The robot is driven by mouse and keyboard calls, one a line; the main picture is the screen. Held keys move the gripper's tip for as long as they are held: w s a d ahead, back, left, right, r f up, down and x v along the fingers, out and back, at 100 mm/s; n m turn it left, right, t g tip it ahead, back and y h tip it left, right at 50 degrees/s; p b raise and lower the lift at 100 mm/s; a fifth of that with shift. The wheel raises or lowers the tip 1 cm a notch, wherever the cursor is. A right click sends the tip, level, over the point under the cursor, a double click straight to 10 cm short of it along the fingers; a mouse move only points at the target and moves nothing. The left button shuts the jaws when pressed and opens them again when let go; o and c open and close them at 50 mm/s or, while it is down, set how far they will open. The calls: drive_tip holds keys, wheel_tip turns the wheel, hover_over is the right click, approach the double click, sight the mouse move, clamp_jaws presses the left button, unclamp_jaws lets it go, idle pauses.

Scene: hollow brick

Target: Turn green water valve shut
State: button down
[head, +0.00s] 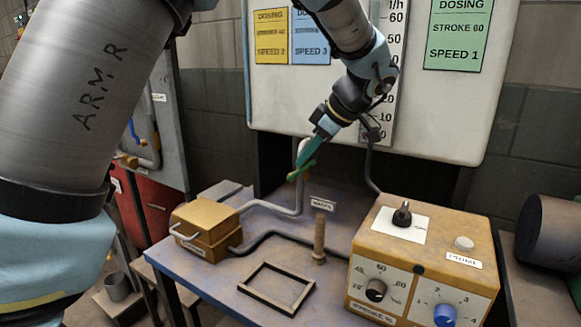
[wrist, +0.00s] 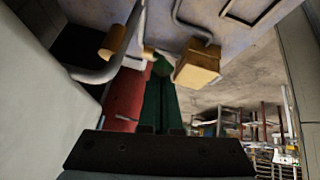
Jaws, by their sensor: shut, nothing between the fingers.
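A small green valve handle (head: 296,174) shows in the head view at the tip of my gripper, by the upright end of a grey pipe (head: 299,196) above the blue table. My gripper (head: 307,158) reaches down to it from the upper right, its fingers also green, so the border between handle and fingers is hard to make out. In the wrist view my gripper (wrist: 162,80) shows as two long green fingers close together, with nothing between them. A dark green shape (wrist: 162,65) is at their tips, partly hidden by them. I cannot tell whether they touch.
A yellow box with a handle (head: 203,232) stands left on the blue table (head: 225,290). A dark empty frame (head: 276,289) and an upright brown peg (head: 319,240) are in the middle. A yellow control box with knobs (head: 425,255) fills the right. A white panel (head: 420,130) stands behind.

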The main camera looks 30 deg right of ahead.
drive_tip(key=s+d+f+t+y+b, duration=0.1)
drive_tip(key=s+f+t+y+b, duration=0.1)
drive_tip(key=b, duration=1)
wheel_tip(320, 180, down, 3)
drive_tip(key=s+t, duration=0.1)
drive_tip(key=t, duration=0.1)
drive_tip(key=shift+d+t+b, duration=0.3)
drive_tip(key=shift+d+b, duration=0.1)
drive_tip(key=shift+s+f, duration=0.15)
drive_tip(key=shift+f, duration=0.1)
drive_tip(key=shift+r, duration=0.1)
